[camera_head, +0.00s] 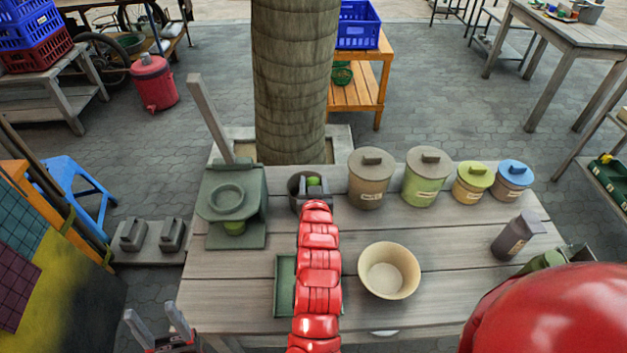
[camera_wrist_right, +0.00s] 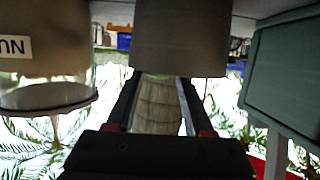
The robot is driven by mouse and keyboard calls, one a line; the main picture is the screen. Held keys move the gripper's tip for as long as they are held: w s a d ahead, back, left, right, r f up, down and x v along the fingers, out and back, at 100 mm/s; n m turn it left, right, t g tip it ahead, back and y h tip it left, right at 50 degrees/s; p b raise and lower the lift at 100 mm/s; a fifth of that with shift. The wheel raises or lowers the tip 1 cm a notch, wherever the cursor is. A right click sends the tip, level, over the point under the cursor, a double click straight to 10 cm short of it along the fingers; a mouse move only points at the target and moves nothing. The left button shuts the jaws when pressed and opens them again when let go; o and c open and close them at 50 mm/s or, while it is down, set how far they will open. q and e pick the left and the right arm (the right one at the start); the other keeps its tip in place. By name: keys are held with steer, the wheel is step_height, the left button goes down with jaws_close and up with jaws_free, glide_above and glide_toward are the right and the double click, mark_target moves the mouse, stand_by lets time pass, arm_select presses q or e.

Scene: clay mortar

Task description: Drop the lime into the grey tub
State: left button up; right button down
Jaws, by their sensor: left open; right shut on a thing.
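The lime (camera_head: 313,181) shows as a small green patch at the mouth of the grey tub (camera_head: 296,184) in the head view. My right gripper (camera_head: 313,187), on the red arm reaching up the table, is at the tub's mouth and shut on the lime. In the right wrist view, seen upside down, the grey tub (camera_wrist_right: 182,35) covers the ends of the fingers, so the lime is mostly hidden there. I cannot tell how deep the lime sits. My left gripper (camera_head: 158,322) is open and empty at the lower left, near the table's edge.
A green-grey press (camera_head: 250,180) stands left of the tub. Several lidded canisters, nearest a grey-brown one (camera_head: 370,180), stand to its right. A cream bowl (camera_head: 389,271) and a green tray (camera_head: 285,285) are nearer. A tree trunk (camera_head: 290,80) rises behind the table.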

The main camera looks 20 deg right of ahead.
steer(key=shift+c, duration=1)
jaws_free()
steer(key=p+v, duration=1)
steer(key=v, duration=0.7)
steer(key=shift+s, duration=0.2)
